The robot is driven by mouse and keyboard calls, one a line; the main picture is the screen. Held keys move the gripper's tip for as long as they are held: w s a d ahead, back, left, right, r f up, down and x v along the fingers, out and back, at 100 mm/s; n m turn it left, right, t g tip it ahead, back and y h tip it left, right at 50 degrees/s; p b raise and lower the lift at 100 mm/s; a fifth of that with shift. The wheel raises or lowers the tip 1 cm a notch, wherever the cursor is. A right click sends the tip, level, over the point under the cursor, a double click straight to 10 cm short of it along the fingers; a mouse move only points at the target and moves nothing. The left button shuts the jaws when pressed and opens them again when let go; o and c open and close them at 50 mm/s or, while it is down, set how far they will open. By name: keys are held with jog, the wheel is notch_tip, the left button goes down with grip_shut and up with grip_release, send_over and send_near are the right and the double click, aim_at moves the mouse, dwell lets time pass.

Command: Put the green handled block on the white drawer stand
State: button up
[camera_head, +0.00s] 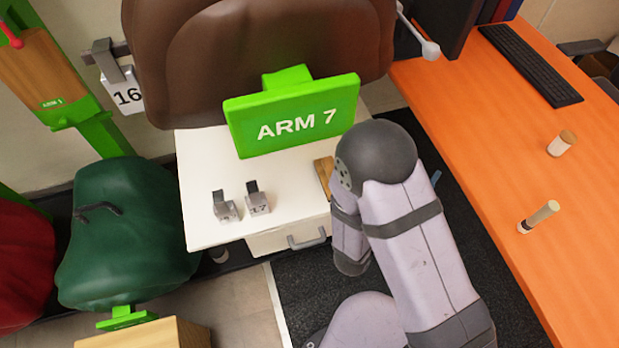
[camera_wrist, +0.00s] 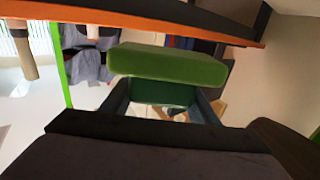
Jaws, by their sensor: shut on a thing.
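The white drawer stand (camera_head: 205,225) is at the centre of the head view, with a grey-handled drawer (camera_head: 290,240) in its front. My gripper (camera_wrist: 163,103) shows in the wrist view, with its dark fingers on both sides of a green block (camera_wrist: 168,66). The block has a light green upper part and a darker green part between the fingers. The gripper and the held block do not show clearly in the head view, where my arm blocks part of the scene. I cannot tell how far they are from the stand.
A green ARM 7 sign (camera_head: 290,118) and brown saddle (camera_head: 270,50) rise behind. An orange table (camera_head: 480,140) is at right. The stand's front middle is bare.

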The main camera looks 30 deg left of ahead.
jog(key=w+a+f+n+y+b, duration=0.1)
jog(key=a+f+n+y+b, duration=0.2)
jog(key=a, duration=0.5)
jog(key=a+f+n+y+b, duration=0.2)
jog(key=a+y+b, duration=0.35)
jog(key=a, duration=0.25)
jog(key=s+a+n+g+y, duration=0.2)
jog(key=s+a+n+y, duration=0.15)
jog(key=a, duration=0.35)
jog(key=s+a+n+g+y, duration=0.25)
jog(key=a+y, duration=0.25)
jog(key=a, duration=0.3)
jog(key=shift+w+d+f+b, duration=0.1)
jog(key=shift+w+f+b, duration=0.05)
jog(key=shift+f, duration=2.45)
jog(key=shift+w+d+f+b, duration=0.1)
jog(key=shift+w+f+b, duration=0.05)
jog(key=shift+f, duration=2.45)
jog(key=shift+f, duration=0.1)
jog(key=o, duration=1.2)
jog(key=shift+c, duration=0.2)
